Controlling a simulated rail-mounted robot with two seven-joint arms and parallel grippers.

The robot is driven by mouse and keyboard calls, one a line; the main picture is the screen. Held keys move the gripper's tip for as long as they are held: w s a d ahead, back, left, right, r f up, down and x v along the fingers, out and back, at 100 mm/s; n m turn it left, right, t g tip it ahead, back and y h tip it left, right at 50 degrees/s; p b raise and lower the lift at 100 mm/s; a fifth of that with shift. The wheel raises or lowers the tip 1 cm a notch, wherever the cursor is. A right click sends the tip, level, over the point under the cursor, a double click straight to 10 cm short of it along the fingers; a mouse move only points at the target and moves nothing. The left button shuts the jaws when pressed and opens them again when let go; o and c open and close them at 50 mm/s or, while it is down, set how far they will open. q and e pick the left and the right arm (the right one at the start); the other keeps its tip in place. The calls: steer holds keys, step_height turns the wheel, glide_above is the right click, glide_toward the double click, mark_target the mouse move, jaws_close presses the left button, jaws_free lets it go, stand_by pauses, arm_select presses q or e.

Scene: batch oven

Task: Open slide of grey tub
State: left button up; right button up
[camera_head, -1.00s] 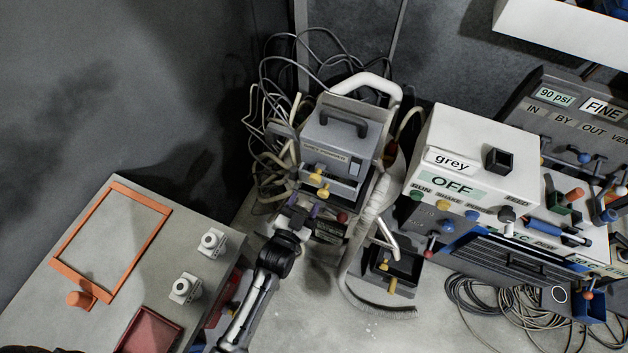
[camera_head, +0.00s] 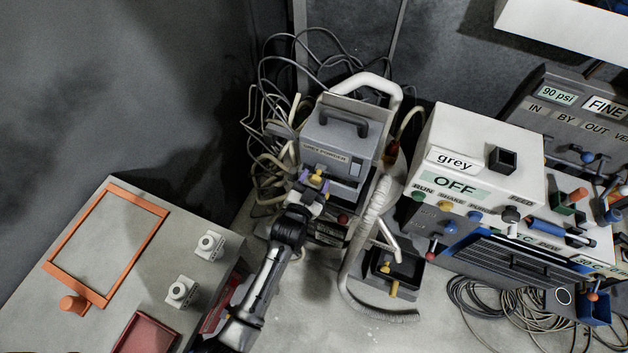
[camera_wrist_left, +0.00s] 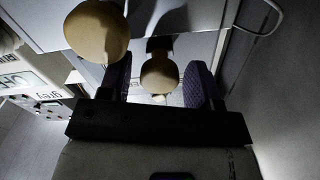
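The grey tub (camera_head: 340,140) is a box with a dark handle on top, standing on the floor among cables. Its front has yellow knobs; one yellow knob (camera_head: 317,174) shows at my left gripper (camera_head: 312,181), the other is covered by the gripper in the head view. A larger-looking yellow knob (camera_wrist_left: 97,30) is beside the left finger, outside the grip. My left gripper is open around the knob. My right gripper is not in view.
A pale hose (camera_head: 362,235) runs down right of the tub to a small black bin (camera_head: 405,270). The white machine labelled grey (camera_head: 480,150) stands further right. A grey table (camera_head: 120,265) with an orange frame is at the left. Loose cables lie behind.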

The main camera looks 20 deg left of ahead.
mark_target(314, 182)
arm_select(q)
jaws_close()
steer(key=shift+s+r+p, duration=0.15)
steer(key=shift+s+p, duration=0.3)
steer(key=shift+p, duration=0.15)
steer(key=shift+s+p, duration=0.8)
steer(key=shift+s, duration=0.5)
steer(key=shift+f, duration=0.2)
steer(key=shift+o, duration=0.3)
jaws_free()
steer(key=shift+w, duration=0.1)
steer(key=s+p, duration=0.2)
steer(key=s, duration=1.1)
steer(key=shift+s, duration=0.4)
steer(key=shift+a, duration=0.1)
